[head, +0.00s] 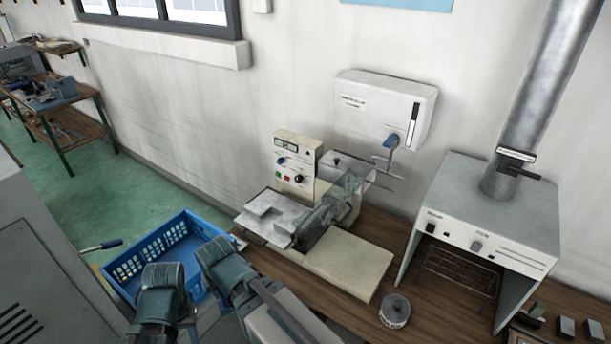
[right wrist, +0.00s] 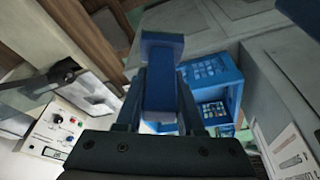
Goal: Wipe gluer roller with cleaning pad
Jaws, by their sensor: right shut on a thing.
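My right gripper (right wrist: 160,100) is shut on a blue block-like piece, which I take for the cleaning pad (right wrist: 162,50); it stands up between the dark fingers in the right wrist view. Its underside is hidden. In the head view, the cream gluer machine (head: 345,266) sits on the wooden bench, with a grey-green mechanism over its base and flat metal plates at its left. I cannot clearly make out the roller itself. The machine's control panel (head: 295,165) also shows at the left of the right wrist view (right wrist: 60,125). My left gripper's fingers do not show.
A blue crate (head: 125,268) stands left of the bench. A white box (head: 385,105) with a blue lever hangs on the wall behind the machine. A round grey tin (head: 395,310) and a white hooded unit (head: 490,215) are at the right. A grey cabinet (head: 40,270) stands at the left.

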